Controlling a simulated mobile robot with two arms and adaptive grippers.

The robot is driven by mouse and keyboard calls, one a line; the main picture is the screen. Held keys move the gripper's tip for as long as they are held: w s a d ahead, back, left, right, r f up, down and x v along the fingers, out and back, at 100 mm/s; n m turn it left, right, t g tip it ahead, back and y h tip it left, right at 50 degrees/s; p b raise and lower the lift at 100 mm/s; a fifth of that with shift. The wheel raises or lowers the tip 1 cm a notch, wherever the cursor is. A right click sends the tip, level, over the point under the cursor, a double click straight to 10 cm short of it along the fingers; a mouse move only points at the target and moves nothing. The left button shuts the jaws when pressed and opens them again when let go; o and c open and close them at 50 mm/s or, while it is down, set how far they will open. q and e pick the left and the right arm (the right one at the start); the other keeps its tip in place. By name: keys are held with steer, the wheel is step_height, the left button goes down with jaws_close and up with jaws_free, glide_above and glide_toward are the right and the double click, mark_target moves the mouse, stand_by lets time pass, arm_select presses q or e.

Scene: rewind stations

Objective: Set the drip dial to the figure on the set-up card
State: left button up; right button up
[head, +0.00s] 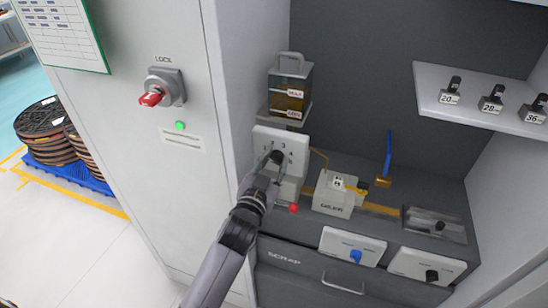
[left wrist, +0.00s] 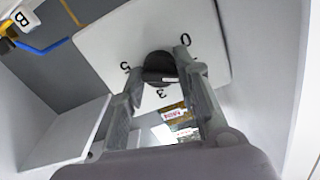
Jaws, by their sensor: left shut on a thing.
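The drip dial is a black round knob (head: 277,157) on a white plate (head: 296,138) below a small oil tank; it also shows in the left wrist view (left wrist: 155,64). My left gripper (head: 271,163) is shut on the knob, one finger on each side. In the left wrist view the figures 0, 3 and 5 show upside down around the knob. A white pointer mark on the knob faces the right finger, which hides the plate there. A printed sheet (head: 62,34) with a green edge hangs on the left panel; its text is too small to read. My right gripper is out of view.
The oil tank (head: 290,93) with MAX and MIN labels stands above the plate. A red knob (head: 294,209) is close below my gripper. A white block (head: 333,196) and a blue upright lever (head: 388,153) are to the right.

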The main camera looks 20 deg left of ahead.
arm_select(q)
steer(key=m+p, duration=0.1)
steer(key=m, duration=0.3)
steer(key=shift+d+m+p, duration=0.1)
steer(key=shift+m+p, duration=0.3)
steer(key=shift+m, duration=1.4)
steer(key=o, duration=1.1)
steer(key=shift+o, duration=0.2)
steer(key=shift+s+f, duration=0.1)
steer(key=shift+s, duration=0.1)
steer(key=s, duration=1.1)
steer(key=shift+s+a, duration=0.2)
steer(key=shift+s, duration=0.1)
